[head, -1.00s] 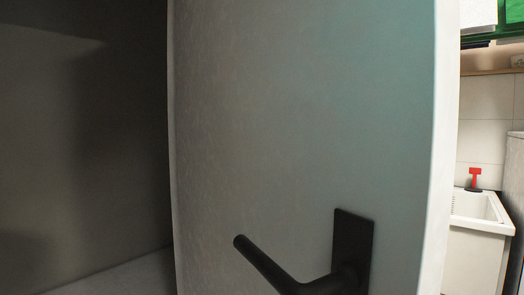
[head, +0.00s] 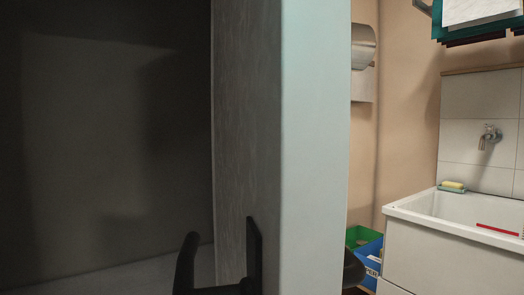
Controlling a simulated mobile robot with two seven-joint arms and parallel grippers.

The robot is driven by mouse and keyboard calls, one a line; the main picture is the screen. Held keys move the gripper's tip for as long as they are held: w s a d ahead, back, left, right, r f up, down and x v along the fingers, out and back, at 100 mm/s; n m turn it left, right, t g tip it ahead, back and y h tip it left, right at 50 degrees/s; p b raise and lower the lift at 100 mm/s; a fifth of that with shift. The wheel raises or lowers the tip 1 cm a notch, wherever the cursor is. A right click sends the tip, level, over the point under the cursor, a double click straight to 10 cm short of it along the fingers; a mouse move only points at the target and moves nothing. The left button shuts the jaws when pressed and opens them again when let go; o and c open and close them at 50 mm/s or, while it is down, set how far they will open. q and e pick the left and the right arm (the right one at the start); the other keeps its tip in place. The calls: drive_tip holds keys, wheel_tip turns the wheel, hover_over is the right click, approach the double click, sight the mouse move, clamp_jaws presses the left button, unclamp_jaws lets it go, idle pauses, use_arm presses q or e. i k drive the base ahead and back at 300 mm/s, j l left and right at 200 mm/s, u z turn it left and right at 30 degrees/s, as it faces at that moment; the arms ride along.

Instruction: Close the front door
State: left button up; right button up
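The front door (head: 314,150) stands open in the middle of the head view, seen almost edge-on, with its pale edge facing me. Its dark lever handle (head: 186,262) is low on the left face, on a black plate. Part of a dark knob or handle (head: 353,268) shows at the right side of the door edge. Neither of my grippers is in view.
A dark, bare space with a wall (head: 100,140) lies left of the door. On the right are a white sink (head: 450,245) with a sponge (head: 452,186), a wall tap (head: 489,137), green and blue bins (head: 366,250), and hanging cloths (head: 480,15).

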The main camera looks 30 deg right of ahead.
sight(283, 69)
drive_tip(key=k+l, duration=0.1)
drive_tip(key=l, duration=0.3)
drive_tip(key=l+u, duration=0.1)
drive_tip(key=l, duration=0.3)
drive_tip(key=k+l, duration=0.15)
drive_tip(key=l, duration=0.25)
drive_tip(key=k+l+u, duration=0.1)
drive_tip(key=l, duration=0.3)
